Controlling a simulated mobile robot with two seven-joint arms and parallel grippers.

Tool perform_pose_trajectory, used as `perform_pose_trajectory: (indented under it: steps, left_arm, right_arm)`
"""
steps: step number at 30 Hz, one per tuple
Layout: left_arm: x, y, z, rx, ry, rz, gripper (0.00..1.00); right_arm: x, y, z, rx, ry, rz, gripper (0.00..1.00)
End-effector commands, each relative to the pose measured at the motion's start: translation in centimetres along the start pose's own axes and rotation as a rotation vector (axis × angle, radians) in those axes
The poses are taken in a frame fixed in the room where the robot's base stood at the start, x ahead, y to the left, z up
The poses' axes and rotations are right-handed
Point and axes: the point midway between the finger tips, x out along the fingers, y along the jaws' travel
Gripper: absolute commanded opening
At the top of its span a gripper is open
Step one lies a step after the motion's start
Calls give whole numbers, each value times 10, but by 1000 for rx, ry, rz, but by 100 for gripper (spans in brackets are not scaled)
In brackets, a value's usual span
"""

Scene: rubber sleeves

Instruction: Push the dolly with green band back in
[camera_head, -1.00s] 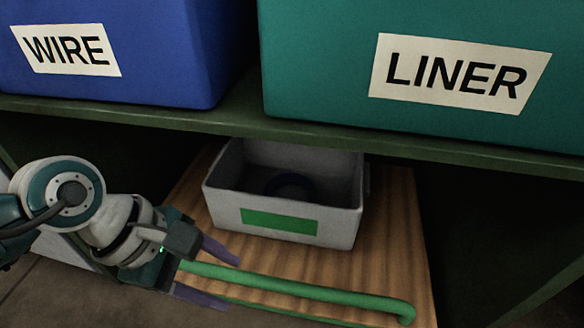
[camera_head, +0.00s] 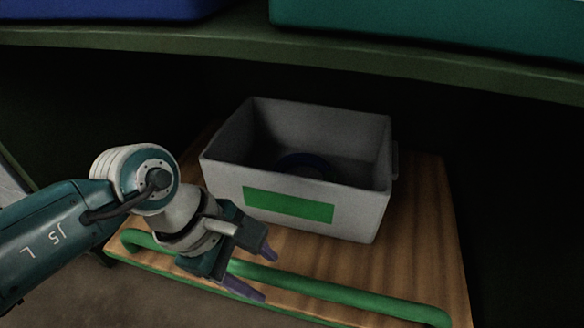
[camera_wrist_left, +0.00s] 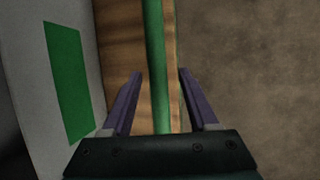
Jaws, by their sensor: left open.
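The dolly (camera_head: 420,245) is a wooden board with a green handle bar (camera_head: 335,291) along its front edge. It sits under the shelf, its front part out toward me. A grey bin (camera_head: 225,188) with a green band (camera_head: 288,205) on its front stands on the board. My left gripper (camera_head: 262,275) is open at the handle bar, left of its middle. In the left wrist view the handle bar (camera_wrist_left: 155,60) runs between the two purple fingers (camera_wrist_left: 160,95), with a gap on both sides. My right gripper is not in view.
A dark green shelf edge (camera_head: 330,60) crosses above the dolly. A blue bin (camera_head: 100,10) and a teal bin (camera_head: 430,25) stand on it. A dark round thing (camera_head: 303,165) lies inside the grey bin. Bare floor (camera_head: 110,300) shows in front of the dolly.

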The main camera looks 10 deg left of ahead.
Motion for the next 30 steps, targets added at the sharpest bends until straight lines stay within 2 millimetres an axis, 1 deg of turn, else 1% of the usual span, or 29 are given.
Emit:
perform_pose_trajectory:
  steps: [5,6,21,30]
  left_arm:
    - [-1,1,0,0,0,1,60]
    - [-1,1,0,0,0,1,57]
    - [-1,0,0,0,0,1,1]
    - [-1,0,0,0,0,1,0]
  right_arm:
    - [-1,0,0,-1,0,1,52]
    - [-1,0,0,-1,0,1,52]
    - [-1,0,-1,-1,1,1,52]
    - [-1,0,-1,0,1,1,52]
